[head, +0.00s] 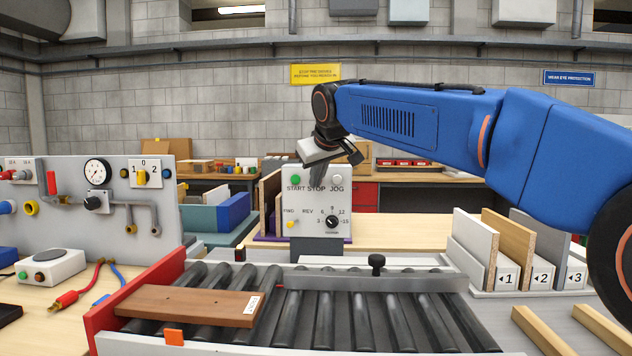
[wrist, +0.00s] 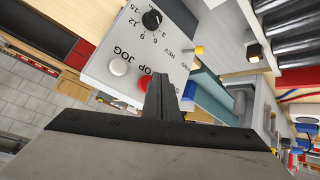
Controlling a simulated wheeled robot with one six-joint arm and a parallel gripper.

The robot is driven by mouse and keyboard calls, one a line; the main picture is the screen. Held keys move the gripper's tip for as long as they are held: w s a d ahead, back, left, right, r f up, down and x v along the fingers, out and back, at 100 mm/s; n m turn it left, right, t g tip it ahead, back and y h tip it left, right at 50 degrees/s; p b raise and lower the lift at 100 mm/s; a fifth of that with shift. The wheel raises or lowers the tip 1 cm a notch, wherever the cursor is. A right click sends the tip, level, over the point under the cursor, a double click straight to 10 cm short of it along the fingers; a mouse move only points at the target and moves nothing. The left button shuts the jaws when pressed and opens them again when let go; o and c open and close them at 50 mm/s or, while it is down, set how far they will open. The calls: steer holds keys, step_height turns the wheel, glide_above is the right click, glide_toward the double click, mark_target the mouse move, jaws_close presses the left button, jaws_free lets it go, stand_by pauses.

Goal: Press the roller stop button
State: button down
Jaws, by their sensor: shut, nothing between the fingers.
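The light grey control panel (head: 309,208) stands behind the roller conveyor. It has a green START button (head: 296,180), a white JOG button (head: 337,180) and a black speed knob (head: 331,221). My gripper (head: 317,180) is shut and empty, pointing down in front of the STOP position and hiding that button in the head view. In the wrist view the red STOP button (wrist: 144,82) shows partly, beside the shut fingers (wrist: 160,80); the white JOG button (wrist: 118,67) is to its left. I cannot tell whether the fingertips touch the red button.
A brown board (head: 185,304) with a label lies on the conveyor rollers (head: 325,305). A grey bar with a black knob (head: 376,262) crosses the rollers. Numbered slots (head: 520,277) stand at the right. A gauge panel (head: 95,205) stands at the left.

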steer(key=shift+w, duration=0.1)
stand_by(0.4)
steer(key=shift+w, duration=0.3)
steer(key=shift+w, duration=0.45)
stand_by(0.8)
steer(key=shift+s, duration=0.9)
steer(key=shift+s+a, duration=0.1)
steer(key=shift+s, duration=2.4)
